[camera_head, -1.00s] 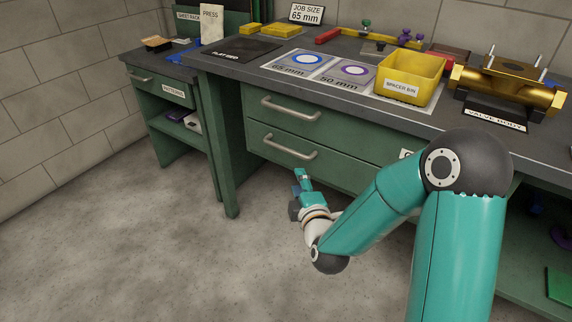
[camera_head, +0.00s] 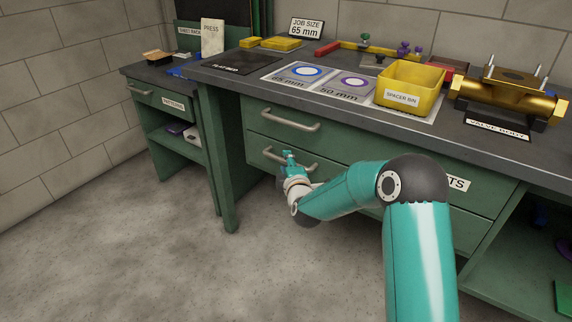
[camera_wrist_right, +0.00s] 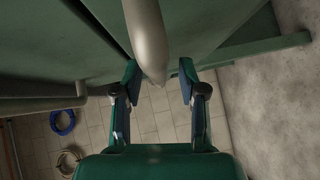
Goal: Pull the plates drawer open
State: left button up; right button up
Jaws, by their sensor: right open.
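The bench has two green drawers, one above the other, both closed. The upper drawer (camera_head: 350,145) has a grey bar handle (camera_head: 290,119). The lower drawer (camera_head: 262,143) has a similar handle (camera_head: 309,167). A drawer label (camera_head: 456,184) is mostly behind my right arm; only "TS" reads, so I cannot read which drawer is plates. My right gripper (camera_head: 288,157) is at the lower handle. In the right wrist view it is open (camera_wrist_right: 159,82), with a grey handle bar (camera_wrist_right: 148,35) between its fingertips; I cannot tell whether they touch it. My left gripper is out of view.
The benchtop holds a yellow spacer bin (camera_head: 409,84), a brass valve body (camera_head: 508,95) and a mat marked 65 mm (camera_head: 297,75). A side cabinet (camera_head: 165,115) stands at left. The floor (camera_head: 130,250) before the drawers is clear.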

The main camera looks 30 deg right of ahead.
jog(key=shift+w+d+f, duration=0.1)
jog(key=shift+w+d, duration=0.05)
jog(key=shift+w, duration=0.25)
grip_shut()
